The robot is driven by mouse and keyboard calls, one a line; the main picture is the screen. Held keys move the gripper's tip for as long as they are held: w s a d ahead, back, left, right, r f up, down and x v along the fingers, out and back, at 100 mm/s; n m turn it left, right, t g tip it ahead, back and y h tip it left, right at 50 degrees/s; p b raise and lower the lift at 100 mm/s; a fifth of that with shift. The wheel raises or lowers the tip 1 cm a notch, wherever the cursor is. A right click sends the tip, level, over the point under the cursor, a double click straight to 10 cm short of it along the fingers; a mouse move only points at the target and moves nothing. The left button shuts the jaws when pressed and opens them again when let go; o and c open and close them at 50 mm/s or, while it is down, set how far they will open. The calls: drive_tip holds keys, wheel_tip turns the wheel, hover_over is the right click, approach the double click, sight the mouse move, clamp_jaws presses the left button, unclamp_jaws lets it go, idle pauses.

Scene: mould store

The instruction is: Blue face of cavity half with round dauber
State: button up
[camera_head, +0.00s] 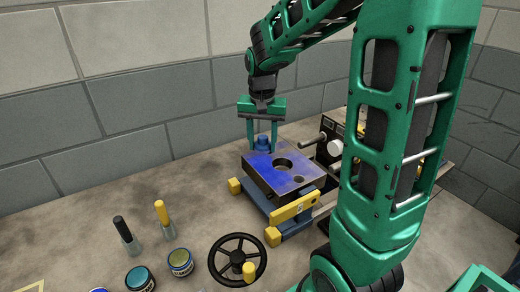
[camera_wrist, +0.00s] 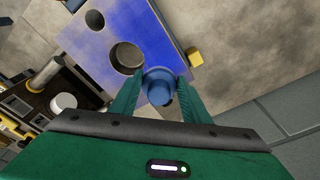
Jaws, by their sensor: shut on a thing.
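My gripper (camera_head: 263,139) is shut on the round blue dauber (camera_head: 262,142), which shows between its fingers in the wrist view (camera_wrist: 160,88). The dauber is at the far edge of the cavity half (camera_head: 283,172), over or against its face; I cannot tell whether it touches. The cavity half is a dark block lying face up, with a large round hole and a smaller one. Its face is largely blue, with greyer, uneven patches towards the right and front in the head view. The blue face also fills the upper middle of the wrist view (camera_wrist: 110,35).
The block sits on a blue stand with yellow corner pieces (camera_head: 273,236). A black handwheel (camera_head: 238,260) is in front. Open jars (camera_head: 180,262) and two upright handled tools (camera_head: 162,212) stand at left. Machinery (camera_head: 333,146) is close at right; the left bench is mostly clear.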

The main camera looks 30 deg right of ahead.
sight(263, 139)
drive_tip(key=shift+r, duration=1.9)
drive_tip(key=shift+s, duration=0.15)
